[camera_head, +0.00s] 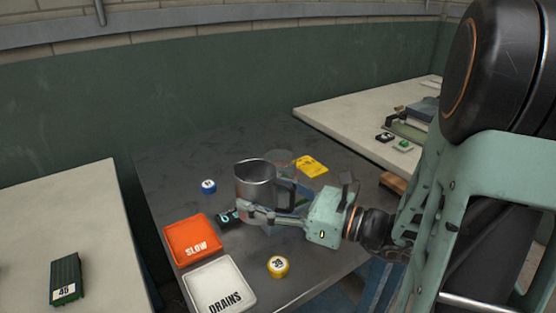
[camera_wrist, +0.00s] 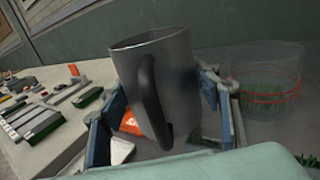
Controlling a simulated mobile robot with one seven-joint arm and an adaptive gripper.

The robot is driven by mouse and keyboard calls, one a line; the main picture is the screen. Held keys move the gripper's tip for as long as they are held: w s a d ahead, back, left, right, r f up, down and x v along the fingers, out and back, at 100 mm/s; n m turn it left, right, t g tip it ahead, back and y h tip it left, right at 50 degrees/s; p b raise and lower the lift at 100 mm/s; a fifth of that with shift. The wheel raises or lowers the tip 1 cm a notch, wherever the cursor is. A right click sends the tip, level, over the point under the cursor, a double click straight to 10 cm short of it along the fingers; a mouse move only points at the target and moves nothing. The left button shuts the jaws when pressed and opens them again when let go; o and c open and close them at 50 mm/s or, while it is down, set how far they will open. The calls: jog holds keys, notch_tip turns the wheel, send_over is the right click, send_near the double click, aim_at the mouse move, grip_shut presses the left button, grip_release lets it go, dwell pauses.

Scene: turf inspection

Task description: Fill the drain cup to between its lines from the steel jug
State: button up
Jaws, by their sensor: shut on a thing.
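The steel jug (camera_head: 255,180) is in my gripper (camera_head: 258,212) above the dark table, standing close to upright in the head view. In the wrist view the jug (camera_wrist: 180,75) fills the middle, its dark handle facing the camera, with a blue finger on each side. Its inside level is hidden. The clear drain cup (camera_head: 281,158) stands just behind the jug and is partly hidden by it.
An orange SLOW tray (camera_head: 180,247) and a white DRAINS tray (camera_head: 205,275) lie at the table's front left. A blue-capped item (camera_head: 208,186), a yellow item marked 39 (camera_head: 278,267) and a yellow card (camera_head: 311,166) lie nearby. Pale benches (camera_head: 340,115) stand on both sides.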

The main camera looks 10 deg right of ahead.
aim_at(262, 164)
jog(key=shift+w+a, duration=0.1)
jog(key=shift+a, duration=0.45)
jog(key=shift+r, duration=0.15)
jog(key=shift+w+d+r+m+p, duration=0.3)
jog(key=shift+w+r+m+p, duration=0.1)
jog(key=shift+m+p, duration=0.7)
jog(key=shift+w+d+r+m+p, duration=0.15)
jog(key=shift+w+d+m+p, duration=0.2)
jog(key=shift+m+p, duration=0.6)
jog(key=shift+m, duration=0.85)
jog(key=r+p, duration=0.2)
jog(key=p, duration=0.1)
jog(key=r+p, duration=0.1)
jog(key=r, duration=0.1)
jog(key=shift+w+d, duration=0.3)
jog(key=shift+w, duration=0.1)
jog(key=p, duration=0.1)
jog(key=w+r+m+p, duration=0.1)
jog(key=shift+d+r+m+p, duration=0.25)
jog(key=shift+d+m+p, duration=0.05)
jog(key=shift+d+p, duration=0.05)
jog(key=shift+f+m, duration=0.25)
jog(key=shift+m, duration=0.05)
jog(key=shift+w+d+f+m, duration=0.1)
jog(key=shift+f+m, duration=0.05)
jog(key=shift+m, duration=0.45)
